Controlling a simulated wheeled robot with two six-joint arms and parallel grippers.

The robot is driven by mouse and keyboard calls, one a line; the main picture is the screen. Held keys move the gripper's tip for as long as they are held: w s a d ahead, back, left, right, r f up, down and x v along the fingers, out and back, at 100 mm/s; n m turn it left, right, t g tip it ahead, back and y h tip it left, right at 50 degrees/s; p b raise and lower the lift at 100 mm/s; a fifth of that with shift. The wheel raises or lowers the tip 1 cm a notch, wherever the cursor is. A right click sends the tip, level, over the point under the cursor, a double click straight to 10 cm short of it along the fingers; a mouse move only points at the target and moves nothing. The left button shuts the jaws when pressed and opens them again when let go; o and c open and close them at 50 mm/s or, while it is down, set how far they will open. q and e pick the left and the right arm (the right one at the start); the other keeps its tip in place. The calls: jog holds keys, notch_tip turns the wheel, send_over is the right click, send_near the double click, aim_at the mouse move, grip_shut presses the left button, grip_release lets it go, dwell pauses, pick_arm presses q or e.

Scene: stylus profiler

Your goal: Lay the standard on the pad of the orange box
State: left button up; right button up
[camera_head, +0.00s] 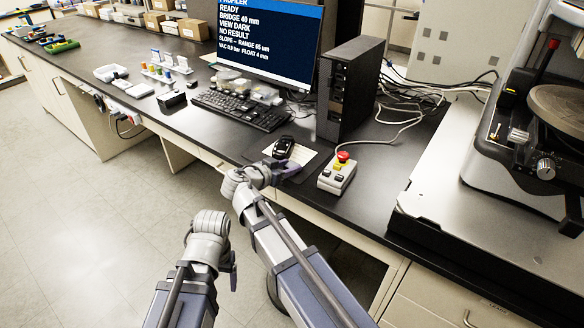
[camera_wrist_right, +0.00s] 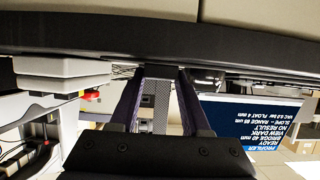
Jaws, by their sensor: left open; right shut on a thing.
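My right gripper (camera_head: 286,170) is at the front edge of the bench, just in front of a paper sheet with a small black object on it. Its two purple fingers also show in the right wrist view (camera_wrist_right: 158,78), close together at the tips. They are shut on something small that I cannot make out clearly. I cannot tell by sight whether it is the standard. My left gripper (camera_head: 233,268) is open, low in front of the bench and mostly hidden behind its own wrist. I cannot pick out an orange box or its pad in either view.
A grey control box (camera_head: 338,173) with a red button stands right of the sheet (camera_head: 305,158). Behind are a black computer tower (camera_head: 345,90), a keyboard (camera_head: 240,108) and a monitor (camera_head: 270,35). The profiler (camera_head: 545,130) is at right. Trays and small items line the left bench.

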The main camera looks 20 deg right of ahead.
grip_shut()
jog(key=shift+r, duration=0.1)
notch_tip(320, 180, up, 10)
jog(key=p, duration=1)
